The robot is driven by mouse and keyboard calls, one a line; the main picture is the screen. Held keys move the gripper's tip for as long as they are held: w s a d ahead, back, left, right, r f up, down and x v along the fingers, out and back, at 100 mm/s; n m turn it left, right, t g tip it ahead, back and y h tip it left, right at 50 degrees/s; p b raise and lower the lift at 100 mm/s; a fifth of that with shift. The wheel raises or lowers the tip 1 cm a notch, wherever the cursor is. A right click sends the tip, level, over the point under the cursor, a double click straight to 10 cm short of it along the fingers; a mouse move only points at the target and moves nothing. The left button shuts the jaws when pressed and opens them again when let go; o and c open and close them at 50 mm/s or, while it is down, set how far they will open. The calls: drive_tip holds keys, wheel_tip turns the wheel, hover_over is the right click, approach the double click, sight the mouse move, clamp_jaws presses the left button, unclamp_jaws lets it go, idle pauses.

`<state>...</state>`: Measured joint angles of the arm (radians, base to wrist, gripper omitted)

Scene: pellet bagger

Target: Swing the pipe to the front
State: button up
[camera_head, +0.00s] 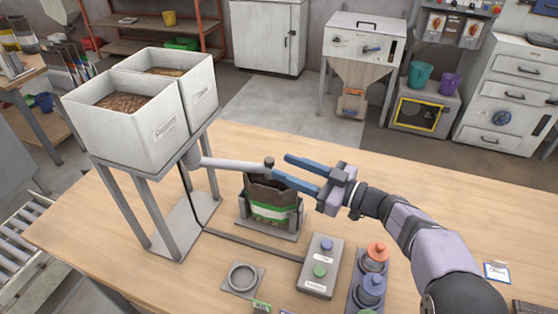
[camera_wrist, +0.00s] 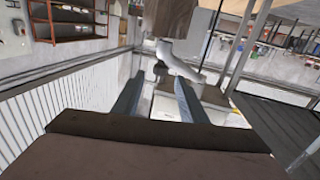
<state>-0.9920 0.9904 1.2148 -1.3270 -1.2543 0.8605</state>
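The grey pipe (camera_head: 232,164) runs sideways from the white twin hopper (camera_head: 128,120) on its stand. Its free end, with a small dark upright knob (camera_head: 269,161), is above the open bag (camera_head: 270,198) in a grey holder. My gripper (camera_head: 281,166) is open, with two blue fingers pointing left towards the pipe's end. In the wrist view the pale pipe (camera_wrist: 180,64) lies just ahead of the fingertips (camera_wrist: 160,79), with its dark end between their lines. Nothing is held. I cannot tell whether a finger touches the knob.
A round grey dish (camera_head: 242,278) and a fixture with orange and blue knobs (camera_head: 371,282) are near the table's front. The table's right part (camera_head: 460,210) is mostly clear.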

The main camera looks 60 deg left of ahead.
sight(273, 162)
drive_tip(key=shift+p+x, duration=0.4)
drive_tip(key=shift+x, duration=1.2)
drive_tip(key=shift+c, duration=0.6)
clamp_jaws()
drive_tip(key=shift+d, duration=0.1)
